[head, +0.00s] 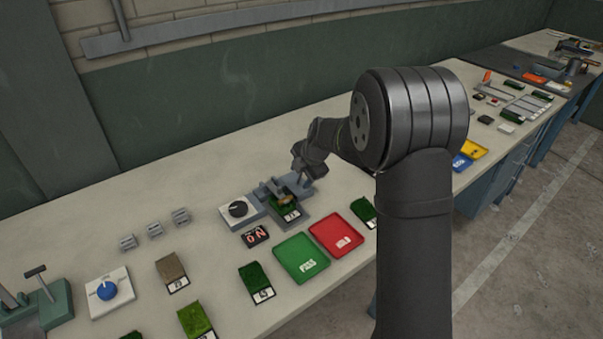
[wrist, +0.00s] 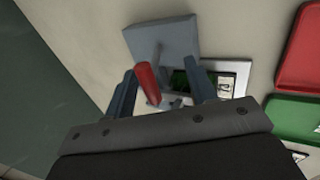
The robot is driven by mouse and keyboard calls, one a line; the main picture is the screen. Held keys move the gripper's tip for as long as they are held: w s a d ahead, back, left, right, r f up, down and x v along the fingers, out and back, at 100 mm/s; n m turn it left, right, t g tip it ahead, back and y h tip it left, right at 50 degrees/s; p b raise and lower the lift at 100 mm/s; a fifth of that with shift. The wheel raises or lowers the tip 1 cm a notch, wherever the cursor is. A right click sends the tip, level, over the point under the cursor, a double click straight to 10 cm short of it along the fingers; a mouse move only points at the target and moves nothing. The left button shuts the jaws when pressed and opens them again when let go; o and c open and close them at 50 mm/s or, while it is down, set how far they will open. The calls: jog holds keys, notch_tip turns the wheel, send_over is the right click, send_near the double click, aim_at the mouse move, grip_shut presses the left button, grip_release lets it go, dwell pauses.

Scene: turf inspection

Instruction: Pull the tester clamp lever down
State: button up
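The tester (head: 310,183) is a grey device on the bench in the head view, with a turf sample (head: 287,206) lying in it. In the wrist view the tester (wrist: 170,40) shows as a grey block, with the dark green sample (wrist: 180,82) beside it. The clamp lever (wrist: 148,84) has a red handle and stands between my two fingers. My gripper (wrist: 162,72) is open, with visible space between the lever and the right finger. The lever is closer to the left finger; I cannot tell if they touch. In the head view my gripper is small and partly hides the tester.
A dial box (head: 238,210) and a lit display (head: 255,236) stand beside the tester. A green tray (head: 288,254) and a red tray (head: 333,228) lie in front. Several turf samples and grey blocks (head: 155,230) sit to the left. The bench behind the tester is clear.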

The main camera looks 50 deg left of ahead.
jog(key=shift+r, duration=0.1)
jog(key=v, duration=1.7)
jog(key=shift+r, duration=0.1)
jog(key=x, duration=1.7)
jog(key=shift+a, duration=0.1)
